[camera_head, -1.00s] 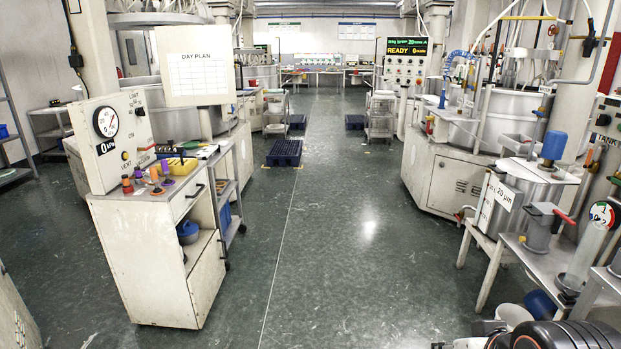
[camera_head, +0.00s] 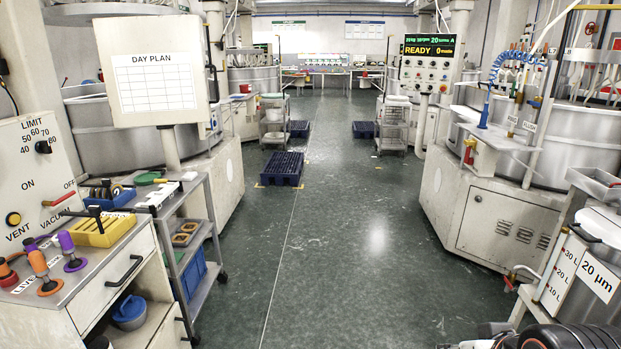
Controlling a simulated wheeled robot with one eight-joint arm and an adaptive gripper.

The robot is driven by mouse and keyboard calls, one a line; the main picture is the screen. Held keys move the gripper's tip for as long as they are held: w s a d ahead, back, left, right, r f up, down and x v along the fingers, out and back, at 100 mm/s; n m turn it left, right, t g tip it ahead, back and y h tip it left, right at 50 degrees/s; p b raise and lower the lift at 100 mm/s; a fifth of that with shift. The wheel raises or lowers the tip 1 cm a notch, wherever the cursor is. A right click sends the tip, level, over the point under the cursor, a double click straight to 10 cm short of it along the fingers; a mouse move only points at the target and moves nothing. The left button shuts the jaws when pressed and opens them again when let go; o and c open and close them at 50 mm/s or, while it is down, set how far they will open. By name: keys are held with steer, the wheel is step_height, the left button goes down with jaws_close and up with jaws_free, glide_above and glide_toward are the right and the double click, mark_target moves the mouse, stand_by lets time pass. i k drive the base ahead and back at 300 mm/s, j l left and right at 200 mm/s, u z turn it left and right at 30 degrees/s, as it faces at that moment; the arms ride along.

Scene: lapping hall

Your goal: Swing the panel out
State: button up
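A control panel (camera_head: 425,75) stands at the back right, on a pale post beside a round lapping machine (camera_head: 480,190). It has knobs and buttons, and its display (camera_head: 429,46) reads READY and 0 in yellow, with a green line above. It faces me, well apart from my arm. A white DAY PLAN board (camera_head: 159,72) stands on a post at the left. Which of these the task calls the panel is not certain. Part of my own arm shows at the bottom right edge; my gripper's fingers are not in view.
A left cabinet (camera_head: 112,272) carries a yellow tray (camera_head: 103,230) and small tools, with a grey cart (camera_head: 190,240) beside it. Blue pallets (camera_head: 282,169) lie farther up the aisle. A 20 µm tank (camera_head: 590,275) stands close at right. The central floor (camera_head: 335,240) is clear.

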mark_target(154, 68)
steer(key=i+l+u, duration=0.15)
steer(key=i+u, duration=0.25)
steer(key=i, duration=0.3)
steer(key=i+l+u, duration=0.35)
steer(key=i, duration=0.3)
steer(key=i+l+u, duration=0.8)
steer(key=i+l, duration=0.25)
steer(key=l, duration=0.2)
